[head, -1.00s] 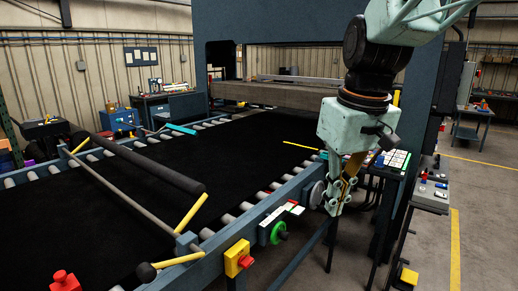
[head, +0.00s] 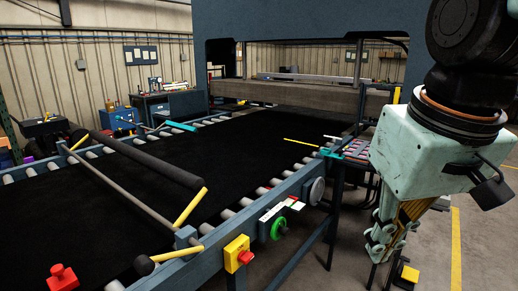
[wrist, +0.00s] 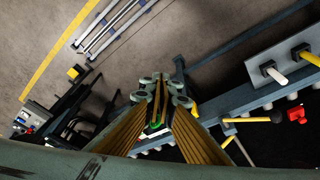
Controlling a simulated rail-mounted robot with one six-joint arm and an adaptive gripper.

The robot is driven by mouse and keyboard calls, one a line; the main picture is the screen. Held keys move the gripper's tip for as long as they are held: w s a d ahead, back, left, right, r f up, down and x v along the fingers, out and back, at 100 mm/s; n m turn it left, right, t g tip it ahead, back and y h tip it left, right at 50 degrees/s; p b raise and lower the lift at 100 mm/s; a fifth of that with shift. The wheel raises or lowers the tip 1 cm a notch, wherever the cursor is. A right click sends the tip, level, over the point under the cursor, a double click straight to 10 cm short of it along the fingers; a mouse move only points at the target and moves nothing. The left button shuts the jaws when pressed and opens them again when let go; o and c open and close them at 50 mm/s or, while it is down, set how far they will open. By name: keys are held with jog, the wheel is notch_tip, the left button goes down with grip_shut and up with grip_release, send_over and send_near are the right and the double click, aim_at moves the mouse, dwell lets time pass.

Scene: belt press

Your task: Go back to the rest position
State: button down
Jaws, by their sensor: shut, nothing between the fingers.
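My gripper (head: 380,250) hangs at the right of the head view, pointing down, to the right of the press's front rail. Its fingers are close together and hold nothing. In the wrist view my gripper (wrist: 162,90) shows its fingers meeting above the floor and the rail edge. It touches nothing that I can see. My arm's wrist fills the right edge of the head view.
The black belt (head: 130,210) runs into the press (head: 300,95). Grey floor (head: 490,245) is clear at right.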

jog(key=s+d+f+m+b, duration=0.1)
jog(key=s+f, duration=0.2)
jog(key=s, duration=0.7)
jog(key=shift+s+d+f+m+t, duration=0.2)
jog(key=shift+f+m+t, duration=0.1)
jog(key=shift+f+t, duration=0.1)
